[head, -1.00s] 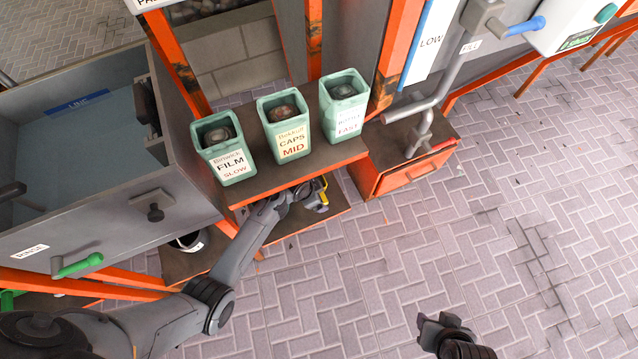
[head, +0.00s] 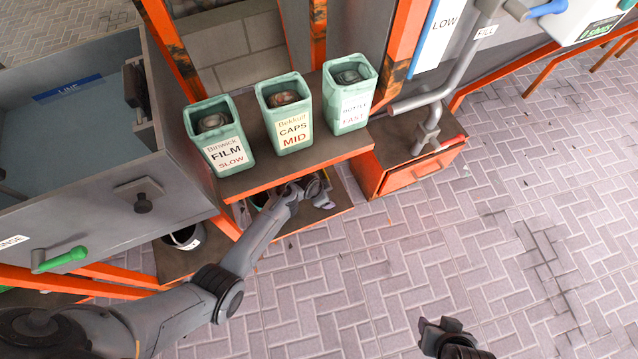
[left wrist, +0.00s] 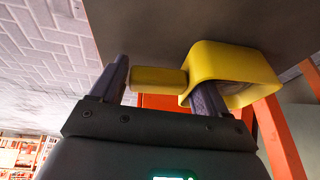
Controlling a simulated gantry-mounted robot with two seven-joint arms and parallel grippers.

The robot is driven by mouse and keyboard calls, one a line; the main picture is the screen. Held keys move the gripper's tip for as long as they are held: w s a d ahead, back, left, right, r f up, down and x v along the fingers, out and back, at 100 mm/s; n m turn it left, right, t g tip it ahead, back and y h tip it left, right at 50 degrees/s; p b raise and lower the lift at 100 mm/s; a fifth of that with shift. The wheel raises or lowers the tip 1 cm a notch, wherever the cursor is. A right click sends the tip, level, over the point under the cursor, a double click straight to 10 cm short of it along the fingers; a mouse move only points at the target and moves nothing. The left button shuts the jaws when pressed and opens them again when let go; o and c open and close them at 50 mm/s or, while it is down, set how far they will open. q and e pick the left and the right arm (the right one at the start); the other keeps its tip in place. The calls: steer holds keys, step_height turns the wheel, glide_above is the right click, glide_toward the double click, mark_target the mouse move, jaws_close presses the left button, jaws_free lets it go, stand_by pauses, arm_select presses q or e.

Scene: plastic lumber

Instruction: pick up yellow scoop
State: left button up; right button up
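The yellow scoop (left wrist: 225,75) shows in the left wrist view just under a dark flat surface. Its hollow bowl is at the right and its short handle (left wrist: 158,80) points left. My left gripper (left wrist: 160,90) is open, its dark purple fingers apart. The handle lies lengthwise between them; the right finger overlaps the bowl's near side, and contact is unclear. In the head view my left gripper (head: 318,197) is at the front edge of the lower shelf, below the bins, and I cannot make out the scoop there. My right gripper (head: 440,328) is at the bottom, clear of everything.
Three green bins, FILM (head: 220,135), CAPS (head: 289,115) and BOTTLE (head: 348,95), stand on the upper shelf (head: 310,150) above my left gripper. A dark-mouthed white container (head: 183,238) is on the lower shelf at left. A grey tank (head: 150,190) stands left. The floor at right is open.

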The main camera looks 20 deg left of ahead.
arm_select(q)
steer(key=c, duration=0.7)
steer(key=shift+c, duration=0.3)
steer(key=shift+r, duration=0.1)
